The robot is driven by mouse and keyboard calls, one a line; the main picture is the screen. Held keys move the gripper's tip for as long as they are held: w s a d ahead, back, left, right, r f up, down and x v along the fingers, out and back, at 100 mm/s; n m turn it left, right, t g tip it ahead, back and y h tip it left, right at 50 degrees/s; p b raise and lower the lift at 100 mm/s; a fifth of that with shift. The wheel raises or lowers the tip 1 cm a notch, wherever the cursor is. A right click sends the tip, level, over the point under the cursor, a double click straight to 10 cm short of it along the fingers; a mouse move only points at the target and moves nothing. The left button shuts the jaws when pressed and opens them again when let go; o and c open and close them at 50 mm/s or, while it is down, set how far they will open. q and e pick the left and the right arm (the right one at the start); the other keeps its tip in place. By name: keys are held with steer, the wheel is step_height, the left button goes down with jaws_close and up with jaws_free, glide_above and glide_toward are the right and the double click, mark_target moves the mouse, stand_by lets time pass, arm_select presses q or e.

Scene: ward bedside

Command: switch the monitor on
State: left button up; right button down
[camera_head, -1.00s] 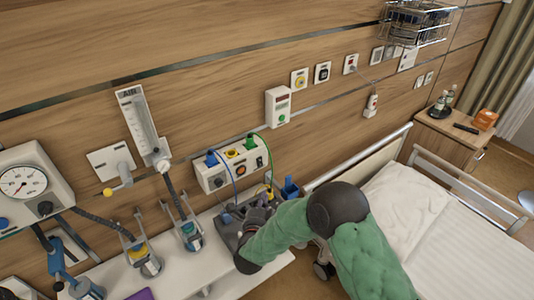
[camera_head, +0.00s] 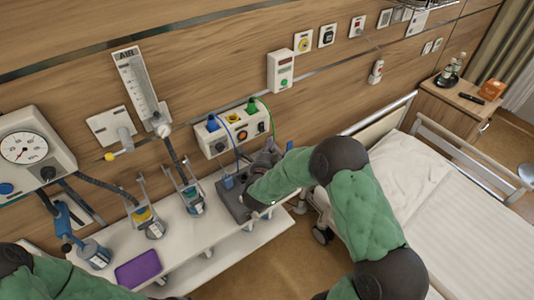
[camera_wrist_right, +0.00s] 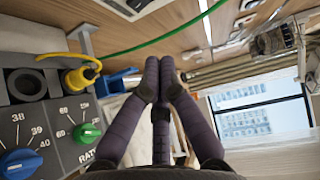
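No separate monitor screen is clearly identifiable. A grey console (camera_head: 232,204) with dials and sockets stands on the white shelf; the right wrist view shows its panel (camera_wrist_right: 62,128) with a blue knob (camera_wrist_right: 20,163), a green knob (camera_wrist_right: 86,133) and a yellow plug (camera_wrist_right: 80,77). Above it, a white wall box (camera_head: 222,138) carries blue, yellow and green parts and an orange button. My right gripper (camera_head: 268,155) is by the console's far end, partly hidden by its wrist. Its dark fingers (camera_wrist_right: 167,65) meet at the tips, with nothing visible between them. My left gripper is out of view.
A cable from the green plug (camera_head: 251,107) hangs near my right gripper. The bed (camera_head: 470,215) lies to the right. Suction bottles (camera_head: 148,224) and a purple item (camera_head: 138,268) sit along the shelf (camera_head: 190,232). Bare floor shows below the shelf.

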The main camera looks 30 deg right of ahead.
mark_target(261, 127)
steer(key=shift+w+d+f, duration=0.1)
steer(key=shift+w+d, duration=0.2)
steer(key=shift+w, duration=0.75)
steer(key=shift+w+d+f, duration=0.15)
steer(key=shift+w+d, duration=0.1)
steer(key=shift+w, duration=0.8)
steer(key=shift+w+d+f, duration=0.1)
steer(key=shift+w+d, duration=0.2)
steer(key=shift+w, duration=0.75)
steer(key=b, duration=0.4)
steer(key=shift+w+f+m, duration=0.3)
steer(key=shift+w+f, duration=0.05)
steer(key=shift+f, duration=0.05)
steer(key=shift+r, duration=0.2)
